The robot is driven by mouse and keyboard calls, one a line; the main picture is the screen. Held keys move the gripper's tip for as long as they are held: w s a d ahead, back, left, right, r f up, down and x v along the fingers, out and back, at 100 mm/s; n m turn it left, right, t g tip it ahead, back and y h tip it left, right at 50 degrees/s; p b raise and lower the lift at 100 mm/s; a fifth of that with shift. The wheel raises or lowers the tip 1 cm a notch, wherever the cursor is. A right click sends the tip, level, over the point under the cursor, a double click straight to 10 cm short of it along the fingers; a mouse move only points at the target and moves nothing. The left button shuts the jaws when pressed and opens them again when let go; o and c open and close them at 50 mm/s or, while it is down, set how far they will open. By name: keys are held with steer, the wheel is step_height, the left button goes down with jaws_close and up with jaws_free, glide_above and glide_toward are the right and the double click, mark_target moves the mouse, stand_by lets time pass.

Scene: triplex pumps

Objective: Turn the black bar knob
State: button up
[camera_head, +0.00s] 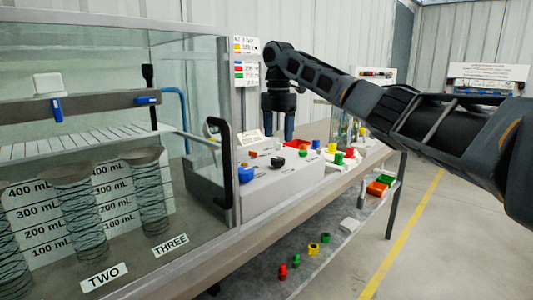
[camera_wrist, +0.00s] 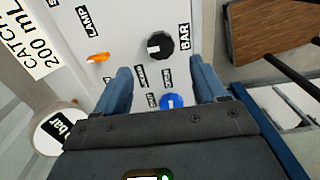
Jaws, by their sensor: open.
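The black bar knob (camera_wrist: 160,46) is round with a ribbed edge and a white mark, beside a BAR label on a white panel in the wrist view. In the head view the black knob (camera_head: 277,162) sits on top of the white control box (camera_head: 292,186). My gripper (camera_head: 278,132) hangs above and behind the knob there, fingers pointing down.
A blue knob (camera_wrist: 171,102) and an orange lamp (camera_wrist: 98,57) are close to the black knob. A glass-walled cabinet (camera_head: 100,130) with a black handle (camera_head: 223,160) stands left of the box. Red, yellow and green buttons (camera_head: 338,158) lie to the right.

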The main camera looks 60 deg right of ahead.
mark_target(278, 158)
step_height(278, 158, down, 8)
steer(key=shift+r, duration=0.25)
steer(key=c, duration=1.1)
steer(key=shift+o, duration=0.2)
